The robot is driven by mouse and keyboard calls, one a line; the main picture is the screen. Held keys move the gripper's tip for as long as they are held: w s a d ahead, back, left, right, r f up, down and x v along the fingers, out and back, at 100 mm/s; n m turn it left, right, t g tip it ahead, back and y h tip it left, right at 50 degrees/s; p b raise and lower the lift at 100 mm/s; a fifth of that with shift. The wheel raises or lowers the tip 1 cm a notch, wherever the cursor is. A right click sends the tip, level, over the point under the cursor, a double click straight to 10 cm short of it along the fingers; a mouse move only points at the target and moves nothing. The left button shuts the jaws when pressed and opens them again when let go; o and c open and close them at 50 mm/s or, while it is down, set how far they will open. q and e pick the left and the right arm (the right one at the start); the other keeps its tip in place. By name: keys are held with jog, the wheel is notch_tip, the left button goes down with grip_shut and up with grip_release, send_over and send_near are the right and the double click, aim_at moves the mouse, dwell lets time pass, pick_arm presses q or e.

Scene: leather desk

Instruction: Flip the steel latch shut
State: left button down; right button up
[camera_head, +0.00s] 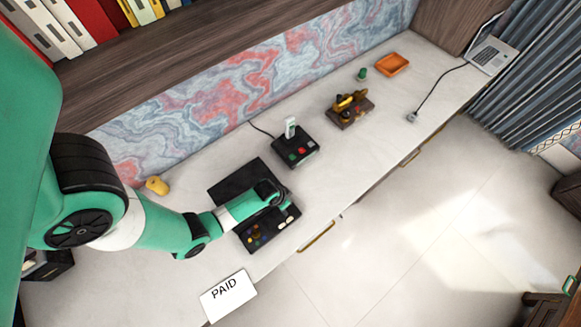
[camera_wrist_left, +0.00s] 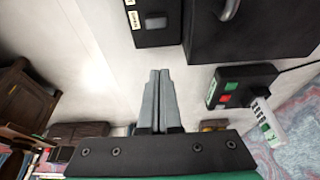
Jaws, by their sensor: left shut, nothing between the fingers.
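The steel latch is not clear in the head view. In the left wrist view a curved grey metal piece (camera_wrist_left: 231,8) is on a large black box (camera_wrist_left: 270,35), cut off by the top edge; I cannot tell whether it is the latch. A smaller black box (camera_wrist_left: 156,36) with a grey rocker-like part and white labels is left of it. In the head view my left gripper (camera_head: 286,198) is above a black panel (camera_head: 262,238) with several coloured knobs. Its fingers (camera_wrist_left: 159,72) are shut and empty, apart from both boxes. My right gripper is out of view.
A black box with red and green buttons (camera_head: 296,150) holds an upright white piece. Beyond are a brass device (camera_head: 350,106), an orange tray (camera_head: 392,64) and a laptop (camera_head: 489,54). A yellow object (camera_head: 157,186) lies behind my arm; a PAID sign (camera_head: 228,296) is in front.

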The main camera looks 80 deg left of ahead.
pick_arm(q)
jog(key=shift+w+a+r, duration=0.1)
jog(key=b, duration=0.9)
send_near(290, 208)
jog(key=w+f, duration=0.1)
jog(key=w+a+f, duration=0.1)
jog(key=w+f, duration=0.1)
jog(key=w+a+f, duration=0.1)
jog(key=f, duration=0.1)
jog(key=shift+w+f, duration=0.1)
jog(key=shift+w, duration=0.25)
jog(key=shift+f, duration=0.35)
jog(key=shift+s+d+r+p, duration=0.2)
jog(key=shift+s+d+p, duration=0.1)
jog(key=shift+s, duration=0.3)
jog(key=shift+s+d+r+p, duration=0.15)
jog(key=shift+s+d+p, duration=0.1)
jog(key=shift+s, duration=0.4)
jog(key=shift+s+d+f, duration=0.1)
jog(key=shift+s+d, duration=0.05)
jog(key=shift+s, duration=0.25)
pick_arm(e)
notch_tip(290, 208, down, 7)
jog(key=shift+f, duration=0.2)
